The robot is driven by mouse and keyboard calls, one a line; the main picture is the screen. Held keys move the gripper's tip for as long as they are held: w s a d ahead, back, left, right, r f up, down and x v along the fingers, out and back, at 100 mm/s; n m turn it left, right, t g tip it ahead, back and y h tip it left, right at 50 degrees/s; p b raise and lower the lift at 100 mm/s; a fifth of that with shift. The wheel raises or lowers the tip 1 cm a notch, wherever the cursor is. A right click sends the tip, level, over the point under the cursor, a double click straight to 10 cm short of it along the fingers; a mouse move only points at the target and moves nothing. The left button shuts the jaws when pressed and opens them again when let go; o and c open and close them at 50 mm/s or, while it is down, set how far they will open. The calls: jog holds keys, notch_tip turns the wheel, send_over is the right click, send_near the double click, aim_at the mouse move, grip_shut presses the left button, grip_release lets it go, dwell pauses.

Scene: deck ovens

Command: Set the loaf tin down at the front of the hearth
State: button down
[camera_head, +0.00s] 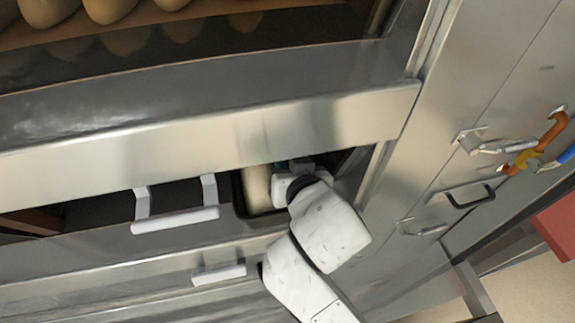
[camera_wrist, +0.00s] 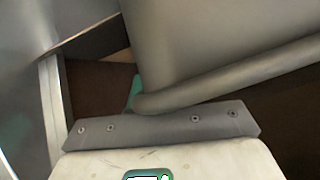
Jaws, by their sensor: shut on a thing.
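The loaf tin (camera_head: 237,196) is a dark tin with a pale loaf (camera_head: 257,186) in it. In the head view it is in the right part of the lower oven opening, close to its front edge. My gripper (camera_head: 285,170) is shut on the tin's right side; its fingertips are mostly hidden. In the wrist view the tin's grey wall and rolled rim (camera_wrist: 215,85) fill the upper right, and a teal fingertip (camera_wrist: 133,92) shows beside the rim. The dark hearth (camera_head: 95,208) shows left of the tin. I cannot tell whether the tin's base touches it.
A steel ledge (camera_head: 200,140) overhangs the opening, below an upper deck with several loaves (camera_head: 110,8). The opening's right side wall (camera_head: 372,180) is near my gripper. A white door handle (camera_head: 175,221) is at the front left. The hearth left of the tin looks free.

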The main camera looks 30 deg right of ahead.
jog(key=c, duration=1.1)
grip_release()
jog(key=p+v, duration=0.3)
jog(key=v, duration=0.9)
jog(key=shift+p, duration=0.35)
jog(key=shift+f, duration=0.1)
